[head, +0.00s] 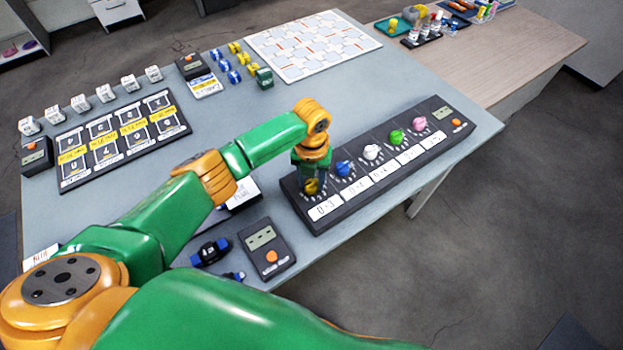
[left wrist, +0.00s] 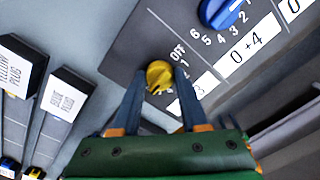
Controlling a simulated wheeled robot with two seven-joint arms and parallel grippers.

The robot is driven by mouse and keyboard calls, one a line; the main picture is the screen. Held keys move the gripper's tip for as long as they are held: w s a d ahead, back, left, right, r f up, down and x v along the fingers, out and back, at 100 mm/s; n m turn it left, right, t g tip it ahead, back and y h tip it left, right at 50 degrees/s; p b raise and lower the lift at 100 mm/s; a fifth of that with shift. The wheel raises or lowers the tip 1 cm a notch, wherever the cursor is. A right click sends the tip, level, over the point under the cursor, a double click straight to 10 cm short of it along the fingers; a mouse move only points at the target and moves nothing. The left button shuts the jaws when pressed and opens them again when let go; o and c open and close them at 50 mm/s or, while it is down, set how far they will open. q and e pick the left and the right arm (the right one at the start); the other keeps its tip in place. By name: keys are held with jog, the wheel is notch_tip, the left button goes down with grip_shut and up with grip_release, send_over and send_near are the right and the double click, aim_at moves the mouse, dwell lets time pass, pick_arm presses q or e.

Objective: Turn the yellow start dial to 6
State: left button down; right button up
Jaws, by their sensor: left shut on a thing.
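The yellow start dial (head: 311,186) is at the left end of a dark dial panel (head: 413,166). In the left wrist view the dial (left wrist: 159,75) shows between the fingertips of my left gripper (left wrist: 162,88), with "Off" and a "1" printed beside it. My left gripper (head: 312,178) points down over the dial and is shut on it. The fingers and gripper body hide part of the dial's scale, and I cannot tell which number it points to. My right gripper is not in view.
A blue dial (head: 345,168) is the nearest neighbour, then white (head: 372,152), green (head: 396,137) and pink (head: 419,123) dials. A dark box with an orange button (head: 267,247) lies left of the panel's near end. A white patterned board (head: 314,45) lies at the back.

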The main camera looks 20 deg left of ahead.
aim_at(312, 183)
pick_arm(q)
jog(key=shift+s+f, duration=0.15)
jog(key=shift+c, duration=2.1)
grip_release()
jog(key=shift+r+b, duration=0.3)
jog(key=shift+r, duration=3.35)
